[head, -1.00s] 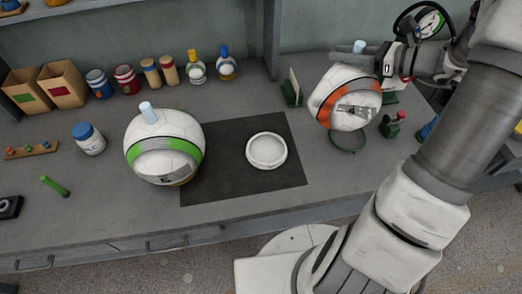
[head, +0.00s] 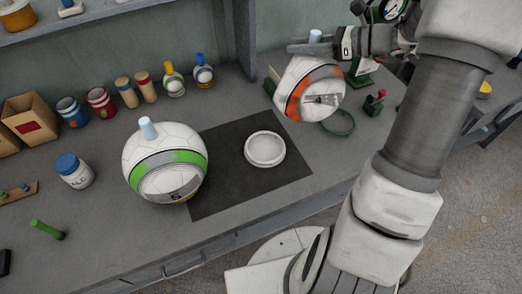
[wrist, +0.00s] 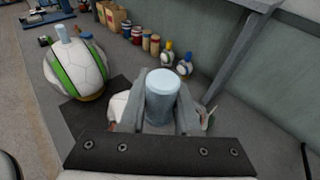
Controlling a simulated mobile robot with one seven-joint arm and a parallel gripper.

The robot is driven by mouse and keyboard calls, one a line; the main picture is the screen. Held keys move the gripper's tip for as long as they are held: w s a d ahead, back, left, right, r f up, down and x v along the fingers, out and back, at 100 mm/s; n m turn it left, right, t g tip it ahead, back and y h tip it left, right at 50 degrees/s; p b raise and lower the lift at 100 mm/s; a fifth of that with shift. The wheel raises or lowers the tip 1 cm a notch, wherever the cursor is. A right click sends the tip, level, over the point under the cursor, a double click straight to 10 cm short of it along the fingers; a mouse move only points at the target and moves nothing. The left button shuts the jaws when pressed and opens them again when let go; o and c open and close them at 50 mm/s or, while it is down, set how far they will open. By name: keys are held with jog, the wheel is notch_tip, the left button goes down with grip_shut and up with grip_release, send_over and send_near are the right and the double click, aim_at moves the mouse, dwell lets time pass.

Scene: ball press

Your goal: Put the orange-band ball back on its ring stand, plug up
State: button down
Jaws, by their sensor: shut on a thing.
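The orange-band ball (head: 308,90) hangs from my gripper (head: 318,46), tilted slightly, up and to the right of the white ring stand (head: 265,148). Its pale blue plug (head: 315,37) points up. In the wrist view my gripper (wrist: 160,105) has its fingers on both sides of the plug (wrist: 162,84), and most of the ball is hidden below. The white ring stand sits empty on the dark mat (head: 222,201). In the wrist view the ring cannot be seen.
A green-band ball (head: 165,162) with a plug stands left of the ring; it shows in the wrist view (wrist: 75,68). Several jars and bottles line the back. A green ring (head: 338,122) and a red-topped green fixture (head: 374,102) lie at the right.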

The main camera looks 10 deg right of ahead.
jog(key=shift+a, duration=0.25)
jog(key=s+a+f+b, duration=0.1)
jog(key=s+a+f, duration=0.1)
jog(key=a+f, duration=0.9)
jog(key=shift+s+a, duration=0.15)
jog(key=shift+s, duration=0.05)
jog(key=shift+f+b, duration=0.45)
jog(key=shift+b, duration=0.05)
jog(key=c, duration=0.6)
grip_release()
jog(key=shift+r, duration=0.1)
jog(key=shift+r, duration=0.1)
